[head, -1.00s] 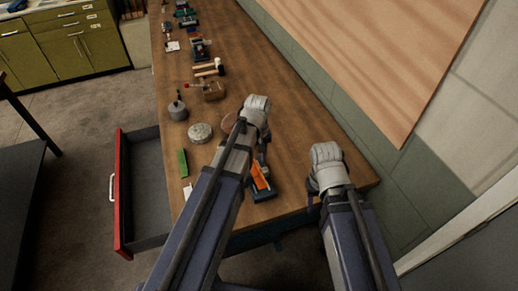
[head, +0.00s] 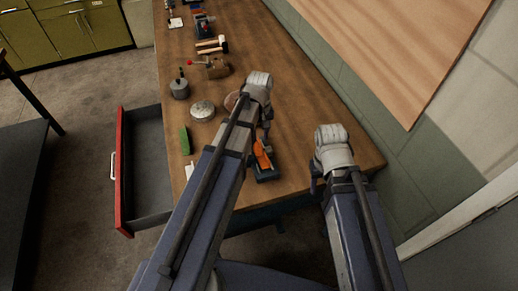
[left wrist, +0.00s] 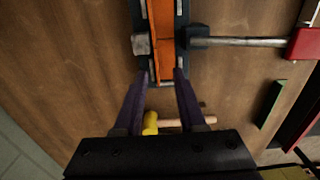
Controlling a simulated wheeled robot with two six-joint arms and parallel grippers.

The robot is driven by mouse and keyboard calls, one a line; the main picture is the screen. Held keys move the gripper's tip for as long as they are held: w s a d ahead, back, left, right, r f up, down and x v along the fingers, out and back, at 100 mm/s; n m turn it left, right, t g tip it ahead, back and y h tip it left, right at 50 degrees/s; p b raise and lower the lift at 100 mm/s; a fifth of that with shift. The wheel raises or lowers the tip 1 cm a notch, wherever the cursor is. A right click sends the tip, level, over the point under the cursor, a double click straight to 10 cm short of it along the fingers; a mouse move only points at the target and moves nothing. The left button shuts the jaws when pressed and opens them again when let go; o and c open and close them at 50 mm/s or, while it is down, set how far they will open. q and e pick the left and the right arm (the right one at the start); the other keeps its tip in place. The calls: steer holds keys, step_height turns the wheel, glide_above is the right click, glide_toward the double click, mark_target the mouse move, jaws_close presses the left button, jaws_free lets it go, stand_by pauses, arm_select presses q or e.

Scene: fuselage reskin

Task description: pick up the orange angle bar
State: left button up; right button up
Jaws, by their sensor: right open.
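The orange angle bar (head: 262,155) lies in a dark blue vise-like holder (head: 266,175) near the table's front end. In the left wrist view the bar (left wrist: 164,65) runs lengthwise between the holder's dark sides. My left gripper (head: 266,125) hangs over the table beside the bar in the head view. In the left wrist view its two purple fingers (left wrist: 161,78) are open, with tips either side of the bar's near end; contact cannot be told. My right gripper (head: 314,184) is open and empty, to the right of the holder near the table edge.
An open red drawer (head: 122,180) juts out on the left. A wall borders the table on the right. A yellow-headed tool (left wrist: 151,123) lies below my left fingers.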

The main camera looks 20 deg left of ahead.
mark_target(261, 143)
arm_select(q)
steer(key=f+b, duration=0.2)
steer(key=f, duration=0.1)
steer(key=f+b, duration=0.1)
steer(key=shift+w+d+f+b, duration=0.1)
steer(key=shift+w+f+b, duration=0.15)
steer(key=shift+w+b, duration=0.1)
steer(key=shift+r, duration=0.1)
jaws_close()
